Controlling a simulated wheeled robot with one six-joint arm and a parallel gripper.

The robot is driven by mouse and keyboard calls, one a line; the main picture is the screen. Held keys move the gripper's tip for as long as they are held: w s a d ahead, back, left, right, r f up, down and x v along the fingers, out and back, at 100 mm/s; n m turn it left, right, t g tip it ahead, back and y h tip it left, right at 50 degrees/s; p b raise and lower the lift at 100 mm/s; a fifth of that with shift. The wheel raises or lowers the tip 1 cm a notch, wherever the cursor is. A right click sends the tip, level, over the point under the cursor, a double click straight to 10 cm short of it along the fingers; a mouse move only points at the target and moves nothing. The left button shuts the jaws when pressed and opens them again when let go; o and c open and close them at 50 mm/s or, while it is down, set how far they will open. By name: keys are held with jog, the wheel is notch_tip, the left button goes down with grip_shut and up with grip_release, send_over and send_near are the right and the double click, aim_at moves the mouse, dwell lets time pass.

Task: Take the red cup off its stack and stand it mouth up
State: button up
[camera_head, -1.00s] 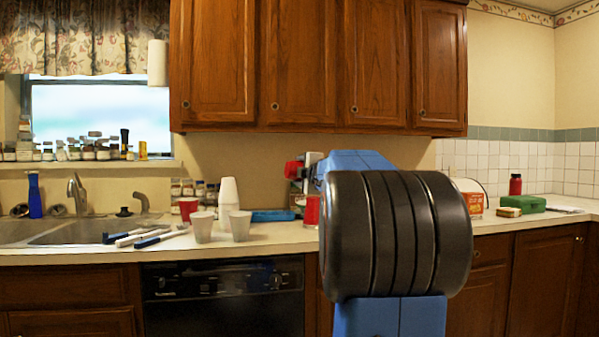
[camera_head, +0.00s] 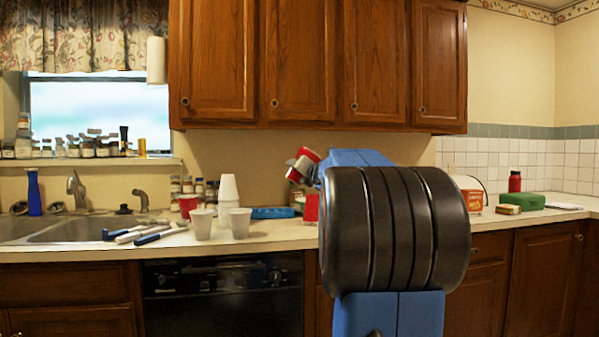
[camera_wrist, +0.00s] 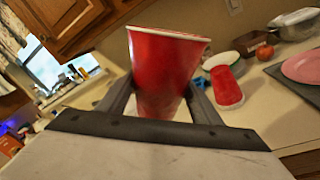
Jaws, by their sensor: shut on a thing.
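My gripper (camera_head: 300,168) is raised above the counter behind my arm and is shut on a red cup (camera_wrist: 165,75). In the wrist view the cup sits between the two fingers with its white rim toward the top of the picture. In the head view the held cup (camera_head: 308,154) looks tilted and is partly hidden by my gripper and arm. A second red cup (camera_head: 311,207) stands on the counter below, partly hidden by my arm. It also shows in the wrist view (camera_wrist: 226,88), apart from the held cup, and seems to stand mouth down.
White cups (camera_head: 228,190) and another red cup (camera_head: 188,204) stand left on the counter, near blue-handled utensils (camera_head: 150,238) and the sink (camera_head: 85,232). The wrist view shows a pink plate (camera_wrist: 303,66) and a tomato (camera_wrist: 265,52). Wall cabinets (camera_head: 300,60) hang above.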

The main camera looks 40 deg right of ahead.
jog(key=n, duration=0.7)
jog(key=shift+s+d+f, duration=0.15)
jog(key=shift+d, duration=0.15)
jog(key=shift+f+n, duration=0.1)
jog(key=shift+n, duration=0.3)
jog(key=shift+w+d+f, duration=0.7)
jog(key=shift+w+f, duration=0.8)
jog(key=shift+f, duration=1.8)
jog(key=shift+w+d+f, duration=0.7)
jog(key=shift+w+f, duration=0.85)
jog(key=shift+f, duration=1.75)
jog(key=shift+w+d+f, duration=0.7)
jog(key=shift+w+f, duration=0.8)
jog(key=shift+f, duration=1.8)
jog(key=shift+f, duration=0.5)
jog(key=o, duration=1.1)
jog(key=shift+c, duration=0.2)
